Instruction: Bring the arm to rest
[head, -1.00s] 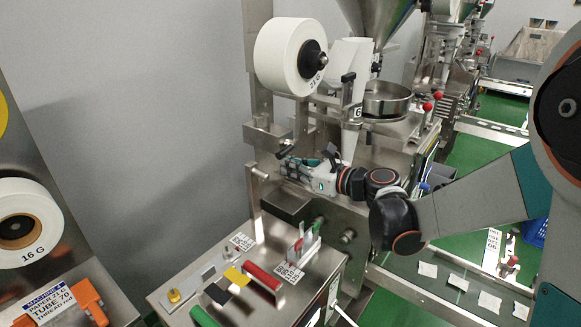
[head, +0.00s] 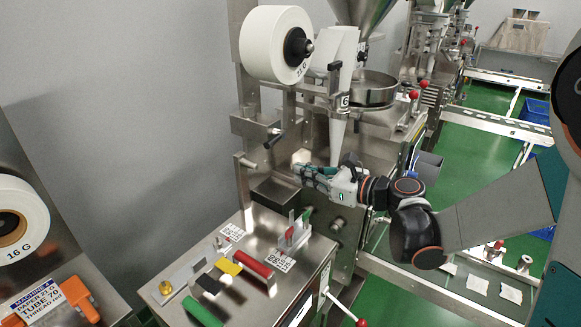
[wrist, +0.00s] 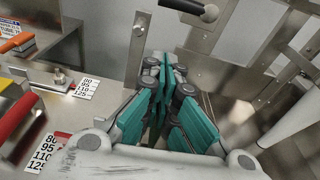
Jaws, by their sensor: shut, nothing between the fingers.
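My gripper (head: 300,170) is at the front of the nearest packing machine, beside its white cone-shaped tube (head: 338,138). In the wrist view my gripper (wrist: 165,72) has its teal fingers together, with nothing held. The arm reaches in from the right, with the dark elbow joint (head: 414,235) low in the picture. In the head view the fingertips appear close to the machine's metal front. I cannot tell whether they touch it.
The control panel (head: 180,270) with coloured handles lies below and left of my gripper. A paper roll (head: 276,45) hangs above it. A red-knobbed lever (head: 360,322) stands at the bottom. Green floor (head: 465,170) shows at right.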

